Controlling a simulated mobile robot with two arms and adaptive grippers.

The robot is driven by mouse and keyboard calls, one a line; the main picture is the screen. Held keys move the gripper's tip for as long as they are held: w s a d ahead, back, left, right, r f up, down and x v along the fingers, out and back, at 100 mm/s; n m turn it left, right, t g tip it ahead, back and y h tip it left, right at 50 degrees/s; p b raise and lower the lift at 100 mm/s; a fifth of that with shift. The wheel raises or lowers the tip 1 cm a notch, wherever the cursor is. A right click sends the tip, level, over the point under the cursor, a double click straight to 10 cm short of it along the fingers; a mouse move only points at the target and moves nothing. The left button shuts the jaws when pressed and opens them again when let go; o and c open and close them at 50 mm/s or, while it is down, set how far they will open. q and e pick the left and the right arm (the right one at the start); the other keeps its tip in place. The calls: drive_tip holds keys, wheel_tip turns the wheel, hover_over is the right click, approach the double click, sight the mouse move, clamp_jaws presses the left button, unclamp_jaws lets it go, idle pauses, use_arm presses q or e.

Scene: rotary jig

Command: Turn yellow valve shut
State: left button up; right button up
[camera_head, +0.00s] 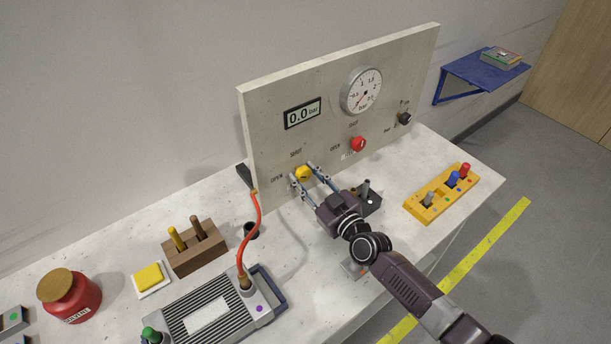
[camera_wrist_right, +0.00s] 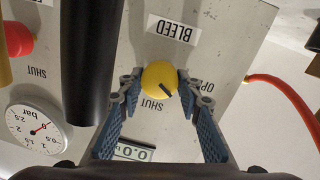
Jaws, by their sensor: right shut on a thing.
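The yellow valve (camera_head: 303,173) is a round knob low on the grey upright panel (camera_head: 400,62), with SHUT and OPEN labels around it. My right gripper (camera_head: 303,178) has its two fingers on either side of the knob and is shut on it. In the right wrist view the yellow knob (camera_wrist_right: 160,79) sits between the fingertips of my right gripper (camera_wrist_right: 158,84). Its dark pointer mark points to the lower right in that upside-down view, between the SHUT and OPEN labels. A BLEED label shows beside it. My left gripper is not in view.
A red knob (camera_head: 358,144) and a black knob (camera_head: 404,118) are to the right on the panel. The display (camera_head: 303,113) reads 0.0 bar. An orange hose (camera_head: 254,232) runs left of my gripper to a grey device (camera_head: 212,312). A yellow block (camera_head: 441,194) with colored pegs stands right.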

drive_tip(key=shift+m, duration=0.3)
drive_tip(key=o, duration=1.2)
drive_tip(key=shift+c, duration=0.2)
drive_tip(key=v, duration=1.2)
